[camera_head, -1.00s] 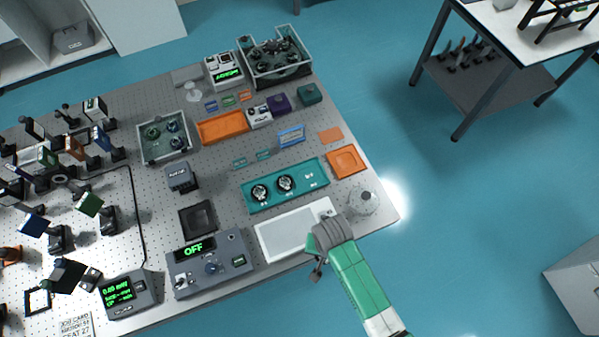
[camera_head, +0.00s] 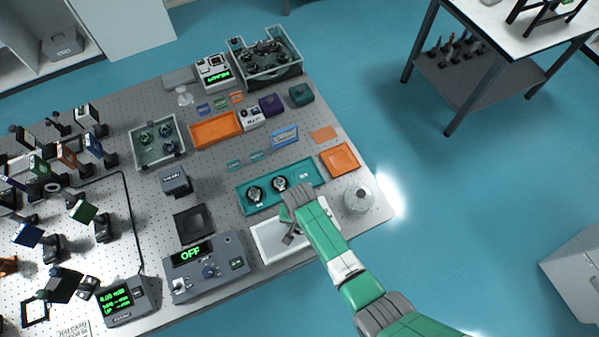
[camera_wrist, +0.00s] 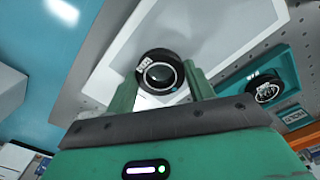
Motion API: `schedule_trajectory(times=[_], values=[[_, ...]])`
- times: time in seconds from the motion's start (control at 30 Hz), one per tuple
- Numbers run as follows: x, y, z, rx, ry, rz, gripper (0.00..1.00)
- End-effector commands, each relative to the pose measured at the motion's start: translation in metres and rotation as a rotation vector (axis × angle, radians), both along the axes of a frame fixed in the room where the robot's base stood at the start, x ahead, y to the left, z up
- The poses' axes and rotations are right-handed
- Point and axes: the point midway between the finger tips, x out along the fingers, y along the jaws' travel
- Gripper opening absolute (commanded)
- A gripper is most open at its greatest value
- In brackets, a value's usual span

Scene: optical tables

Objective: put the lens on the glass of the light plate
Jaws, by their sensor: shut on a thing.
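My gripper (camera_wrist: 160,82) is shut on a lens (camera_wrist: 160,73) in a black ring mount, held between the two green fingertips. In the wrist view the light plate (camera_wrist: 215,25), a pale glass in a white frame, lies behind the lens. I cannot tell how large the gap to the glass is. In the head view my gripper (camera_head: 290,236) is over the light plate (camera_head: 267,238), and my arm hides part of it and the held lens. Two other lenses (camera_head: 255,194) (camera_head: 279,184) sit in the teal tray (camera_head: 308,172); one also shows in the wrist view (camera_wrist: 264,90).
A round clear-topped object (camera_head: 358,197) stands right of the plate, near the table edge. A control box (camera_head: 207,266) reading OFF is to the left. An orange tray (camera_head: 340,160) lies beyond. Optics mounts crowd the table's left side.

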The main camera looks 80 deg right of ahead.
Motion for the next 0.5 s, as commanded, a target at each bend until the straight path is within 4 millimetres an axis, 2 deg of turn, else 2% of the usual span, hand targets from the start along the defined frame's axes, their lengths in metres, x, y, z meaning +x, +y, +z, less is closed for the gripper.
schedule_trajectory(times=[0.17, 0.2, 0.3, 0.5], values=[[-0.0001, 0.0004, -0.0029, 0.000, 0.000, 0.000, 0.26], [-0.0001, 0.0004, -0.0034, 0.001, 0.001, 0.000, 0.55], [-0.0001, 0.0004, -0.0024, 0.000, 0.001, 0.000, 0.74], [-0.0001, 0.0004, -0.0022, 0.000, 0.001, 0.000, 0.75]])
